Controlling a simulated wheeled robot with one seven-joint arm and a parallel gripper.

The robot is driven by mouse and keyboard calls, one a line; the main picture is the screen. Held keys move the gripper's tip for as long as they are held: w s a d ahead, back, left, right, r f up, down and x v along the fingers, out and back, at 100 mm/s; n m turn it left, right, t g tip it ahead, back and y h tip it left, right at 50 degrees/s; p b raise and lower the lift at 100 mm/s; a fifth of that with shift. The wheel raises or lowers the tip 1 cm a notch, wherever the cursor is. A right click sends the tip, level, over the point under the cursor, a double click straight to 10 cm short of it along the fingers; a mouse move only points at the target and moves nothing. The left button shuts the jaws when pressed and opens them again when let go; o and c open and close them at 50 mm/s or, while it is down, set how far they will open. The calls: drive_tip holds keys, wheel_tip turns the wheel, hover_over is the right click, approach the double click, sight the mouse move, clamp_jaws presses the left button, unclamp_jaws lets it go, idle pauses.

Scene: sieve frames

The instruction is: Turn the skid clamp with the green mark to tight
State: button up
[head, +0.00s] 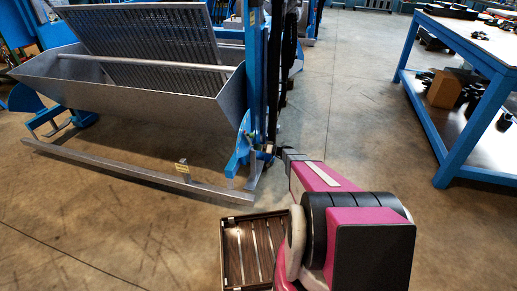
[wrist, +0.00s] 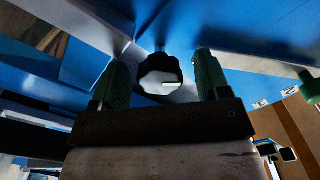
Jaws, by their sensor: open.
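In the wrist view, a dark scalloped clamp knob (wrist: 160,76) with a pale face and a short light bar on it stands between the two green fingers of my gripper (wrist: 161,62). The fingers are open, one on each side, with a gap visible to each. I cannot make out a green mark on this knob. A green rounded part (wrist: 309,86) shows at the right edge; I cannot tell what it is. In the head view, my arm reaches to the blue end post of the sieve frame (head: 215,88), and my gripper is too small and hidden there to make out.
A blue workbench (head: 465,40) stands at the right. A slatted tray (head: 233,250) is beside my arm. The floor between is clear.

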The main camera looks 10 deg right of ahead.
drive_tip(key=c, duration=0.9)
drive_tip(key=shift+c, duration=0.2)
